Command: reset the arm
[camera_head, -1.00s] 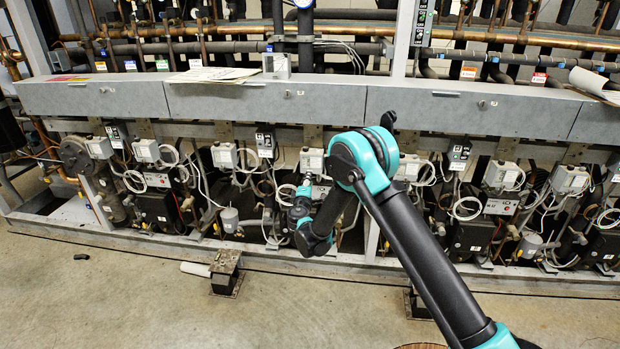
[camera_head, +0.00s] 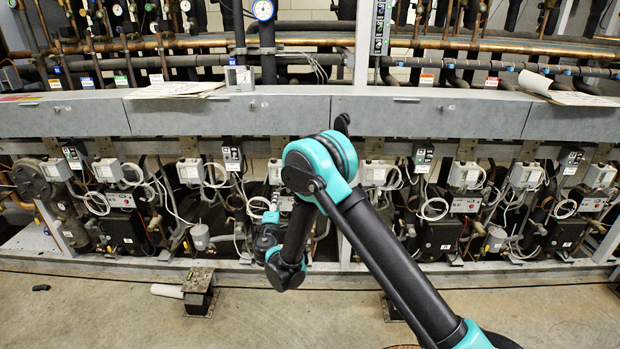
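My black and teal arm rises from the lower right and bends at an elbow in the middle of the head view. Past the elbow it folds down and away toward the compressor rack (camera_head: 260,113). The wrist part hangs in front of the lower row of compressors, left of the elbow. My gripper's fingers cannot be made out; they are hidden behind the arm or lost among the dark machinery. I cannot tell whether the arm touches the rack.
Several compressors (camera_head: 125,230) with white cables fill the lower rack. Papers (camera_head: 175,90) lie on the grey ledge. A metal foot block (camera_head: 200,292), a white cylinder (camera_head: 167,291) and a small black object (camera_head: 41,288) are on the floor. The concrete floor in front is mostly clear.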

